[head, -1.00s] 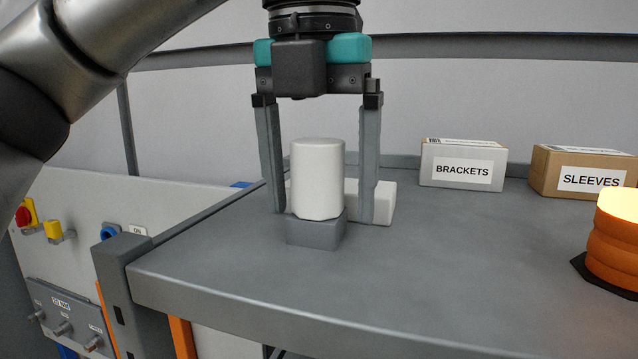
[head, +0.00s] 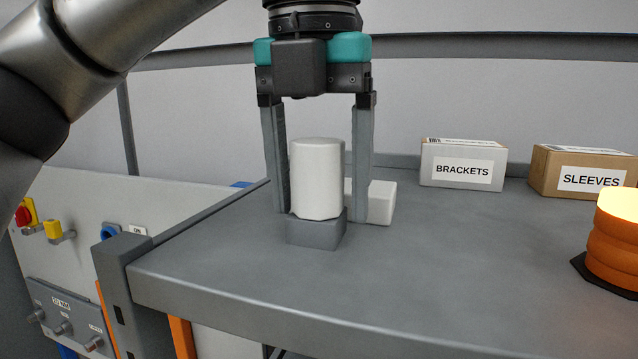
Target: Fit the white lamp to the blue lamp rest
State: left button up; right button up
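The white lamp, a white cylinder (head: 317,180), stands upright on a small grey block (head: 316,234) on the grey table. My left gripper (head: 320,215) points down from above with one finger on each side of the lamp. The left finger appears at or very near the lamp's side. A narrow gap shows between the lamp and the right finger, so the gripper is open. A small blue piece (head: 241,184) shows past the table's left edge; I cannot tell whether it is the blue lamp rest. My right gripper is not in view.
A white block (head: 381,203) lies just behind the right finger. A BRACKETS box (head: 462,165) and a SLEEVES box (head: 584,173) stand at the back right. A glowing orange beacon (head: 615,243) stands at the right. A control panel (head: 60,257) is at lower left. The table's front middle is clear.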

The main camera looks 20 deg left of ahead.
pick_arm(q)
jog(key=shift+o, duration=0.8)
jog(key=shift+r, duration=0.1)
jog(key=shift+s+r, duration=0.25)
jog(key=shift+r, duration=2.05)
jog(key=shift+s+r, duration=0.3)
jog(key=shift+r, duration=1.95)
jog(key=shift+s+r, duration=0.25)
jog(key=shift+r, duration=2.05)
jog(key=shift+s+r, duration=0.15)
jog(key=shift+r, duration=0.45)
